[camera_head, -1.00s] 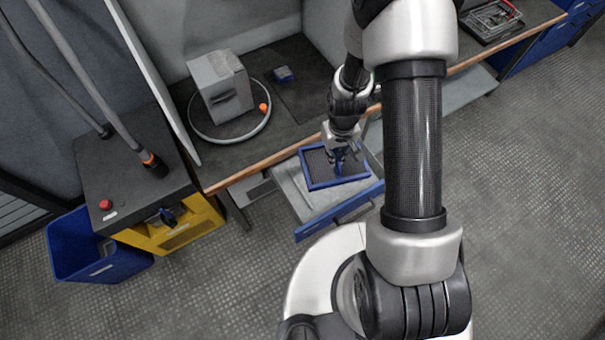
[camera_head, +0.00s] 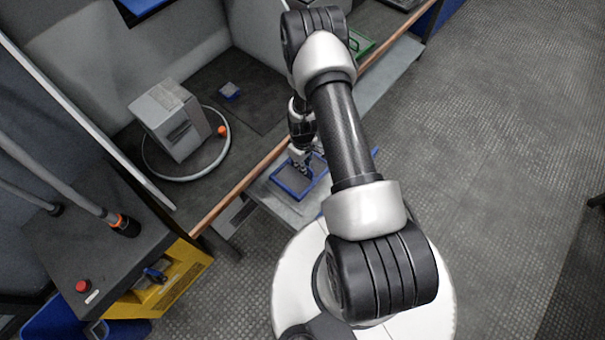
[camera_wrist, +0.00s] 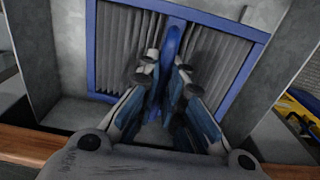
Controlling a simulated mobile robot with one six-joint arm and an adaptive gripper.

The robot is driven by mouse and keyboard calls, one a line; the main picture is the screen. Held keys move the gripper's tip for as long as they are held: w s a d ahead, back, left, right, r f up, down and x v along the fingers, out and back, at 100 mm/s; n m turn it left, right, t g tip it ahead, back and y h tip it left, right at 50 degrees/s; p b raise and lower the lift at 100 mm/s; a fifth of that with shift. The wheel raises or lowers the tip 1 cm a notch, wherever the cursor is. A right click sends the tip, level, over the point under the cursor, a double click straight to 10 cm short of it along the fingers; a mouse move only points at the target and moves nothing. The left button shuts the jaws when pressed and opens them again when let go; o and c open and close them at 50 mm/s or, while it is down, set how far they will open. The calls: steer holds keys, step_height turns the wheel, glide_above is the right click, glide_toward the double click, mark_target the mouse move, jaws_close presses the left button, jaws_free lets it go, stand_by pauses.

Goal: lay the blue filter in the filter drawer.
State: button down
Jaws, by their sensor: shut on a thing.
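The blue filter (camera_head: 283,187) has a blue frame, grey pleats and a blue middle bar. It also shows in the wrist view (camera_wrist: 247,68). My gripper (camera_head: 302,168) is shut on that bar, with both fingers around it in the wrist view (camera_wrist: 165,85). The filter drawer (camera_head: 262,191) is pulled out below the bench edge, with a pale grey inside. Its grey walls show in the wrist view (camera_wrist: 34,55). The filter is over or within the drawer; I cannot tell whether it touches the floor. My arm hides part of the drawer and its front.
The bench's wooden edge (camera_head: 232,192) runs just behind the drawer. A yellow unit (camera_head: 165,283) with a red button stands at left. The floor at right is clear.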

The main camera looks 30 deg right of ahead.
step_height(320, 180, down, 6)
steer(key=shift+r+b, duration=0.25)
steer(key=shift+b, duration=0.5)
steer(key=c, duration=1.7)
jaws_free()
steer(key=shift+r, duration=0.1)
step_height(320, 180, up, 12)
steer(key=p, duration=0.3)
steer(key=shift+f+p, duration=0.2)
steer(key=shift+p, duration=0.1)
steer(key=a+r+m+t, duration=0.1)
steer(key=a+r, duration=0.2)
steer(key=r, duration=1.2)
steer(key=a+r+m+t, duration=0.1)
steer(key=a+r, duration=0.2)
steer(key=r, duration=1.3)
steer(key=s+a+r+t, duration=0.1)
steer(key=s+a+r, duration=0.1)
steer(key=s+r, duration=0.3)
steer(key=s+a+r+m, duration=0.1)
steer(key=s+a+r, duration=0.1)
steer(key=s+r, duration=0.3)
steer(key=s+a+r+m+t, duration=0.1)
steer(key=s+a+r, duration=0.1)
steer(key=s+r, duration=0.4)
steer(key=shift+s+a+t, duration=0.15)
steer(key=shift+s, duration=0.8)
steer(key=shift+s+a+t, duration=0.1)
steer(key=shift+s+t, duration=0.05)
steer(key=shift+s, duration=0.75)
